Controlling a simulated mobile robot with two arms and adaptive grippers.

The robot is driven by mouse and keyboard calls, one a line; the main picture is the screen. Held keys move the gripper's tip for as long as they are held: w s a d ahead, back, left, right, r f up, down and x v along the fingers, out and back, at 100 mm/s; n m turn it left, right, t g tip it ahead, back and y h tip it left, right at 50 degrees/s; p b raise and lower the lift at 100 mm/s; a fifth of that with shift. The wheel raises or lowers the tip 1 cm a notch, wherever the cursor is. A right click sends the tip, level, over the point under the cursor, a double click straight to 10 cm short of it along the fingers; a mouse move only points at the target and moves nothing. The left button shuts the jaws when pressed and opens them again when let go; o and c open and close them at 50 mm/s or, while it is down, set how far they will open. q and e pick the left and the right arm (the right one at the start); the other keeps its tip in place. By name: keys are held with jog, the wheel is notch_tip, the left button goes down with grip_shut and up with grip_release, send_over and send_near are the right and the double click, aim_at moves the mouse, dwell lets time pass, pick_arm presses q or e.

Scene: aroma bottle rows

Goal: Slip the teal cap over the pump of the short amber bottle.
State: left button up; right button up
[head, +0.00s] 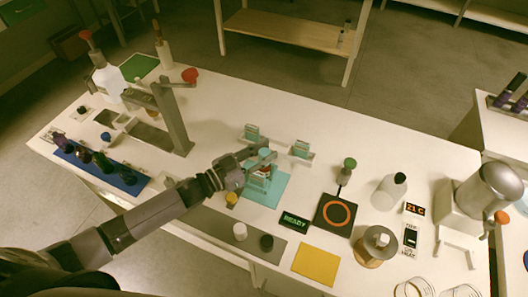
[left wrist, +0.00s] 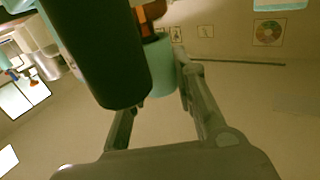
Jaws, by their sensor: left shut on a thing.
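In the head view my left gripper (head: 258,156) reaches in over the teal mat (head: 277,192) and is shut on the teal cap (head: 264,153). In the left wrist view the cap (left wrist: 161,66) is a teal cylinder between the fingers (left wrist: 157,88). The short amber bottle (head: 263,170) shows as a small reddish-brown patch below the cap, largely hidden by the gripper and a clear teal-tinted stand. An amber piece (left wrist: 148,18) also shows beside the cap in the wrist view. I cannot tell whether cap and pump touch. My right gripper is not in view.
Two small holders with teal pieces (head: 251,132) (head: 301,149) stand behind the mat. A black plate with an orange ring (head: 336,214) lies to its right. A grey strip with a white jar (head: 240,231) lies in front. A blue tray (head: 100,167) is far left.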

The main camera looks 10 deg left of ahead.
pick_arm(q)
jog(key=shift+f, duration=0.5)
dwell(0.4)
dwell(0.6)
jog(key=o, duration=0.8)
jog(key=shift+o, duration=0.4)
jog(key=o, duration=0.3)
jog(key=shift+o, duration=0.2)
